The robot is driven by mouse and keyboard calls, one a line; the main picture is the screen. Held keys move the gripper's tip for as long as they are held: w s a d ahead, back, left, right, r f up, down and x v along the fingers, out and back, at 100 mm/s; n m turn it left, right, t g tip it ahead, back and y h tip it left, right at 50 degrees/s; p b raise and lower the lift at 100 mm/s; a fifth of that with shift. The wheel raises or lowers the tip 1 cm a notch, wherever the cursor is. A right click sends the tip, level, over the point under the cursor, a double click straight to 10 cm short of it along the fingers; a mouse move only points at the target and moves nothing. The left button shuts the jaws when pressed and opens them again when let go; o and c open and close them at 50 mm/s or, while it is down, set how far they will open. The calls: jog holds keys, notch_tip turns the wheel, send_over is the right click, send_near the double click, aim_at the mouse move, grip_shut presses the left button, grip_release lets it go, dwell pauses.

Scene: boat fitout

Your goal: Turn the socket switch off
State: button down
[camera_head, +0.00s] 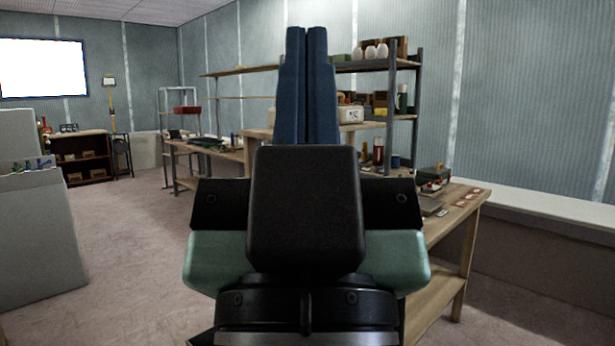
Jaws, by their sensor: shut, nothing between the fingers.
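My gripper (306,38) fills the middle of the head view and points upward and away. Its two blue fingers are together with nothing between them. It hangs in the air in front of the workbench (455,232) and touches nothing that I can see. I cannot make out the socket switch; the gripper body hides part of the bench and the wall behind it.
The workbench carries small items and a red-and-grey device (432,181) at right. A shelf rack (390,100) with bottles and boxes stands behind. A grey cabinet (35,230) is at left. The floor (135,250) between is clear.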

notch_tip(320, 180, up, 19)
jog(key=p, duration=1.6)
jog(key=shift+f, duration=0.15)
jog(key=shift+w, duration=0.1)
